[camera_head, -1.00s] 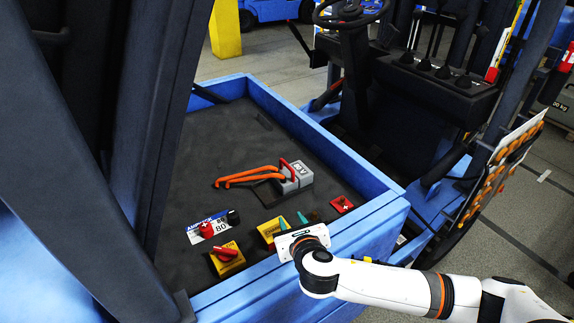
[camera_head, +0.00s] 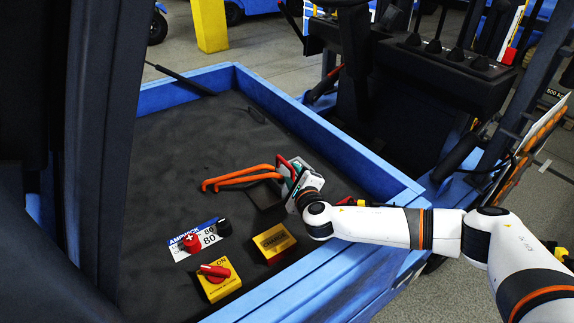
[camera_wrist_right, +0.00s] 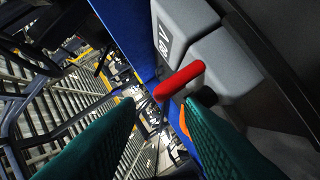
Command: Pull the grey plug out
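The grey plug (camera_head: 321,164) is part of a grey two-block connector with a red handle (camera_head: 284,163) and orange cables (camera_head: 238,177) running left. My right gripper (camera_head: 295,173) is at the connector and partly covers it in the head view. In the right wrist view, the two green fingers (camera_wrist_right: 160,107) are apart, with the red handle (camera_wrist_right: 180,82) just beyond the gap between their tips. The grey blocks (camera_wrist_right: 228,66) lie up and right of them; I cannot tell if the fingers touch anything. My left gripper is not in view.
The connector sits in a dark bay with a blue rim (camera_head: 290,122). Nearer are a yellow box (camera_head: 274,243), a yellow box with a red rotary switch (camera_head: 216,275) and a labelled plate (camera_head: 198,239) with red and black terminals. A dark post (camera_head: 95,150) blocks the left.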

